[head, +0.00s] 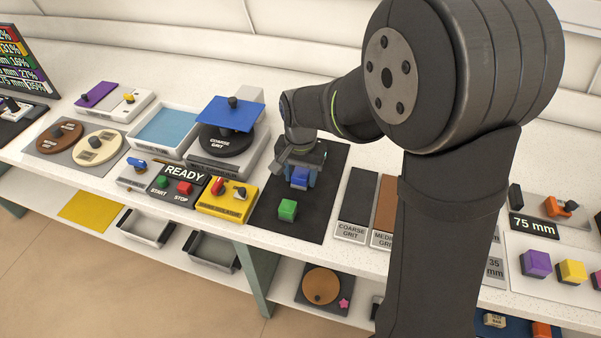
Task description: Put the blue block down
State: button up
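The blue block (300,178) is between the fingers of my gripper (301,180), which looks shut on it. The gripper points down over the dark mat (262,222). The block is above or on the mat behind the green block (288,210); I cannot tell whether its underside touches. The green block stands on the mat, nearer the front edge and apart from the blue one.
A yellow control box (228,206) and the READY panel (178,187) stand left of the mat. A grinder with a blue plate on top (231,112) is behind left. Grit plates (357,197) lie to the right.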

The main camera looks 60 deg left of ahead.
aim_at(300, 174)
jog(key=shift+o, duration=0.9)
notch_tip(300, 174, up, 12)
jog(key=shift+r, duration=0.2)
notch_tip(300, 174, down, 12)
jog(key=shift+f, duration=0.1)
jog(key=shift+a+r, duration=0.1)
jog(key=shift+r, duration=1.8)
